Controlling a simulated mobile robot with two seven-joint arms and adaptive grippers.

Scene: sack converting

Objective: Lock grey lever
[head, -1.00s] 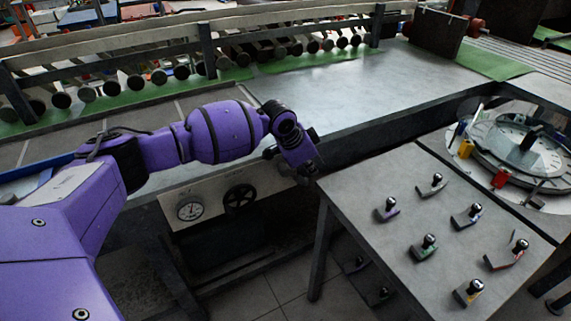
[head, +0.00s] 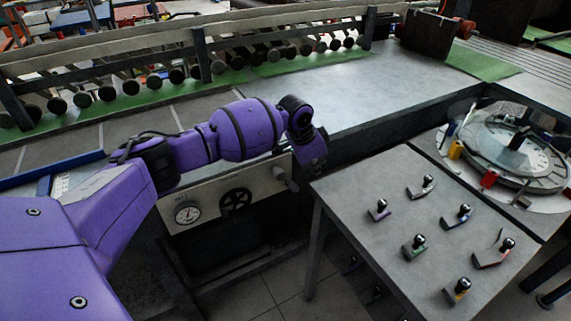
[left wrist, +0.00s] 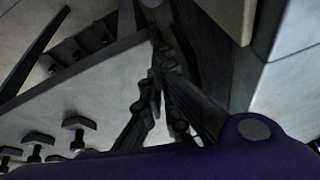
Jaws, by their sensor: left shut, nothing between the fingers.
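A pale grey lever (head: 283,178) sticks out at the right end of the front panel, beside a black handwheel. My left gripper (head: 316,168) is just right of it, by the near left corner of the small table; from the head it appears apart from the lever. Its dark fingers are mostly hidden behind the wrist in the head view. In the left wrist view the gripper (left wrist: 155,88) is shut and empty. Another handle with a grey base (head: 422,188) stands on the small table. My right gripper is not in view.
The panel (head: 212,204) carries a gauge (head: 187,213) and the handwheel (head: 236,201). The small table (head: 345,185) holds several colour-based handles. A round dial unit (head: 520,160) stands at right. The metal bench (head: 365,85) behind has clear room.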

